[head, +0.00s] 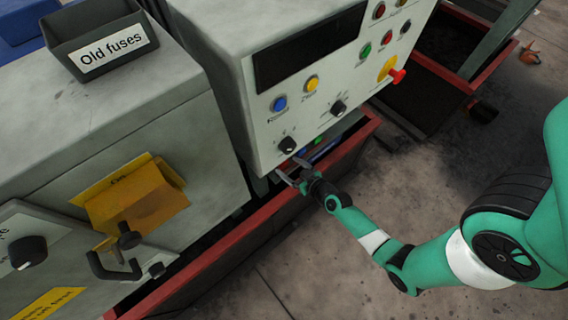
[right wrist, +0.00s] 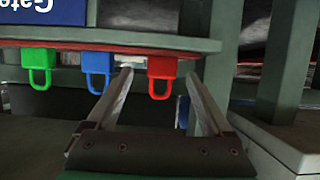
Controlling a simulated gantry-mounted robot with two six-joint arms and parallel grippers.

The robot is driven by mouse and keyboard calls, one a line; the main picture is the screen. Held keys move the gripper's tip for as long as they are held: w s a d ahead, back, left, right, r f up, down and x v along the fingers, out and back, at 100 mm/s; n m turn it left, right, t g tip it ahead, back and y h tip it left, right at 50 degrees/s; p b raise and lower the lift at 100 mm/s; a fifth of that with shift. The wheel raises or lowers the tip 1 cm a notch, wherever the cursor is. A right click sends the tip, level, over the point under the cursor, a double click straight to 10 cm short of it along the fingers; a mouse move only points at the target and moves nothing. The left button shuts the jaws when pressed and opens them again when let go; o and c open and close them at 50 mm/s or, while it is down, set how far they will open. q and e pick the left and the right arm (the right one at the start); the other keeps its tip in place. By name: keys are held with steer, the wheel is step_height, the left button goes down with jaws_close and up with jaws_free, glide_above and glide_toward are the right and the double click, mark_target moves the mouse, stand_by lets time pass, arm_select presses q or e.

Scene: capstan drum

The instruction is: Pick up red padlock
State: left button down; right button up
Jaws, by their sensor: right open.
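In the right wrist view the red padlock (right wrist: 162,68) hangs shackle down from a rail, between my two fingertips as seen in the picture. My right gripper (right wrist: 158,78) is open and empty, its fingers pointing at the rail on either side of the padlock. Whether the fingers reach around it in depth I cannot tell. In the head view my right gripper (head: 290,170) is under the lower edge of the control panel box. The red padlock cannot be made out there. My left gripper is not in view.
A blue padlock (right wrist: 97,63) and a green padlock (right wrist: 40,60) hang left of the red one. A blue sign (right wrist: 45,10) is above them. The control panel (head: 320,90) overhangs my gripper. A green post (right wrist: 228,70) stands close on the right in the wrist view.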

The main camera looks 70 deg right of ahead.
mark_target(285, 164)
steer(key=x, duration=0.3)
steer(key=shift+w+b, duration=0.3)
steer(key=shift+w, duration=0.05)
steer(key=shift+s, duration=0.1)
jaws_close()
